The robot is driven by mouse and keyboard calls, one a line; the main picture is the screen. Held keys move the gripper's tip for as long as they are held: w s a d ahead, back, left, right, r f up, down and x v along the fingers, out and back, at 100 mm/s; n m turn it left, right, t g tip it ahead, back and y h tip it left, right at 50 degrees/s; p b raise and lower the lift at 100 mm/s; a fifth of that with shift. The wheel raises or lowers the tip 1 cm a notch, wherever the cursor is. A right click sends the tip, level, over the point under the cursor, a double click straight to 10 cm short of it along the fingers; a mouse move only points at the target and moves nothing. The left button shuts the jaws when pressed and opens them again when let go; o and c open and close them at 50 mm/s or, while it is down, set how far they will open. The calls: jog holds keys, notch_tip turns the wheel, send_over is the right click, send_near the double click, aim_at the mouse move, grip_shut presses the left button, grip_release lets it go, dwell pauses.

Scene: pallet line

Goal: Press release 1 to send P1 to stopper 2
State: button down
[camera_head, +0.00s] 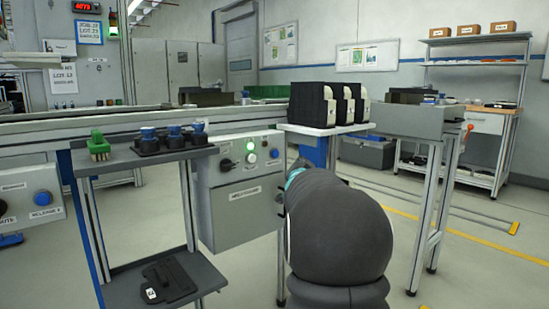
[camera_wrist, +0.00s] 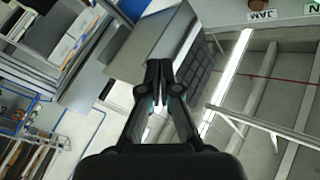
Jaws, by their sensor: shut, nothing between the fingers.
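A grey control box (camera_head: 240,190) in the middle of the head view carries a green lit button, a blue button (camera_head: 274,153), a black knob and a small white label too blurred to read. I cannot tell which button is release 1. Black blocks with white fronts (camera_head: 325,104) stand on a pale plate by the line; no P1 mark is legible. My gripper (camera_wrist: 160,66) is shut and empty in the wrist view, pointing toward a grey surface (camera_wrist: 142,45). My arm hides it in the head view.
A side shelf (camera_head: 150,158) holds several blue-topped parts and a green part (camera_head: 98,145). A black device (camera_head: 165,280) lies on the lower shelf. The conveyor (camera_head: 70,127) runs behind. Metal legs (camera_head: 430,220) stand right of my arm. Open floor lies farther right.

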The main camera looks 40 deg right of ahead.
aim_at(275, 154)
jog(key=shift+w, duration=0.1)
jog(key=shift+w+a+p, duration=0.15)
jog(key=shift+w+p, duration=0.4)
jog(key=shift+w, duration=0.9)
jog(key=shift+w+a+p, duration=0.15)
jog(key=shift+w+p, duration=0.4)
jog(key=shift+w, duration=0.85)
jog(key=shift+w+a+p, duration=0.15)
jog(key=shift+w+p, duration=0.4)
jog(key=shift+w, duration=0.9)
jog(key=shift+w, duration=0.1)
jog(key=shift+w, duration=0.35)
